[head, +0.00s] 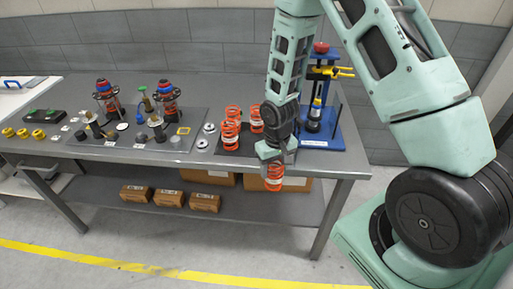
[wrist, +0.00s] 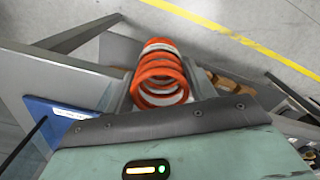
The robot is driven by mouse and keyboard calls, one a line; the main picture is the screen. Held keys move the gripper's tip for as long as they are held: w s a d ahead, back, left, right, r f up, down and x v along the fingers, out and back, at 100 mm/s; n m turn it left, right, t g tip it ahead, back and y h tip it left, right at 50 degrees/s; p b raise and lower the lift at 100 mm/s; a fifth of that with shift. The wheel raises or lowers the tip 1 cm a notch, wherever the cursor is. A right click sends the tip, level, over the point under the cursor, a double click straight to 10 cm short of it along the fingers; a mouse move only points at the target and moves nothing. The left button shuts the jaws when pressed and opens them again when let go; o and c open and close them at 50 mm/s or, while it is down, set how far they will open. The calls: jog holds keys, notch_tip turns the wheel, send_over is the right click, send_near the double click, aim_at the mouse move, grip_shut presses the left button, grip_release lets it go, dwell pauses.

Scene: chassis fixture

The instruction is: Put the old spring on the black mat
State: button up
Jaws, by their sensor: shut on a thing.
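My gripper (head: 274,163) is shut on an orange spring (head: 274,177), held in front of the table's front edge at the right end. In the wrist view the same spring (wrist: 160,74) sits between the two fingers, its open end facing the camera. A black mat (head: 232,148) lies on the table just behind and left of my gripper. Several other orange springs (head: 231,130) with white bands stand upright on or by that mat. Part of the mat is hidden by my arm.
Left are metal discs (head: 203,143) and a grey mat with strut assemblies (head: 165,100). Brown boxes (head: 205,202) sit on the lower shelf. A yellow line (head: 130,267) crosses the floor.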

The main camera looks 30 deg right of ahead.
jog(key=shift+w+a+f+n, duration=0.3)
jog(key=shift+a+f+n, duration=0.15)
jog(key=shift+a, duration=0.2)
jog(key=shift+s+d+r, duration=0.15)
